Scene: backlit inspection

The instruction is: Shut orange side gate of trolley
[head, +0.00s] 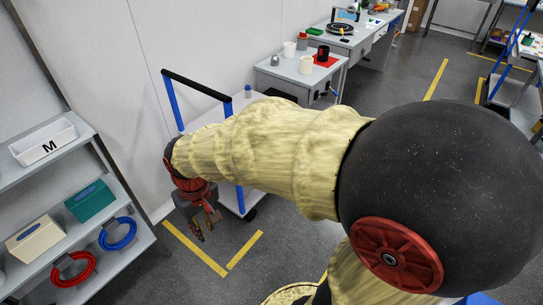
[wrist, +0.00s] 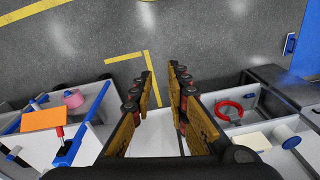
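The trolley (head: 205,112) stands against the wall behind my arm in the head view, with blue posts and a black handle. My arm covers much of it, and no orange gate shows there. In the wrist view, an orange panel (wrist: 45,118) shows at the left among blue rails and white surfaces; it looks like the gate, but I cannot tell how far it stands open. My gripper (wrist: 162,75) has its two fingers apart with nothing between them, to the right of the panel. In the head view my gripper (head: 205,226) hangs low in front of the trolley.
A shelf (head: 95,150) at the left holds a white bin marked M (head: 43,143), boxes and red and blue coils. Yellow floor lines (head: 195,248) mark a corner below my gripper. A bench (head: 285,75) with cups stands behind. The floor beyond is clear.

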